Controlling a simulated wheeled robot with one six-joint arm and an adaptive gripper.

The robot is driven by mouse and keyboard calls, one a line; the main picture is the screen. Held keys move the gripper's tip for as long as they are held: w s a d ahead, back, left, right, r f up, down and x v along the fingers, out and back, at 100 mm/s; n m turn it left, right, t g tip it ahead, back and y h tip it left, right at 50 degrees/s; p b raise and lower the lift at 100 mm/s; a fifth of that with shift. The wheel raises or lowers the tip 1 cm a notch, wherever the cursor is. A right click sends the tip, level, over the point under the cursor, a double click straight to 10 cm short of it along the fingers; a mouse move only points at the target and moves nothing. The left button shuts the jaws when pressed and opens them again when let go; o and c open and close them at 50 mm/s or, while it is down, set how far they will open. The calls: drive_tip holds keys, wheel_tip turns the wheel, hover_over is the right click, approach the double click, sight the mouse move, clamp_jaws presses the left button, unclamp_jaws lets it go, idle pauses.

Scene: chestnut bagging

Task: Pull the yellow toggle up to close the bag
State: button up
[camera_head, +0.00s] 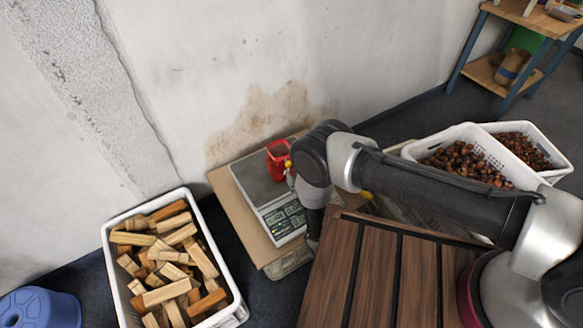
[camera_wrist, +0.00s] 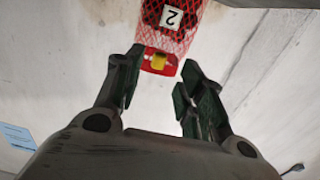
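A red mesh bag (camera_head: 279,156) stands on the scale in the head view. In the wrist view the bag (camera_wrist: 182,40) hangs in at the top, with a white label reading 2, upside down. The yellow toggle (camera_wrist: 158,62) sits on a red piece at the bag's near end. My gripper (camera_wrist: 162,59) is open, with one dark finger on each side of the toggle and a gap to both. The fingers do not appear to touch it. In the head view my arm hides most of the gripper.
The scale (camera_head: 264,177) rests on a cardboard-coloured board (camera_head: 232,201) by the wall. A white crate of wood blocks (camera_head: 112,232) stands left. White crates of chestnuts (camera_head: 463,130) stand right. A slatted wooden table (camera_head: 375,275) lies in front; a blue stool (camera_head: 42,308) is lower left.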

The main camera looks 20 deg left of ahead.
sight(289, 167)
drive_tip(key=x, duration=0.5)
drive_tip(key=shift+w+a, duration=0.3)
clamp_jaws()
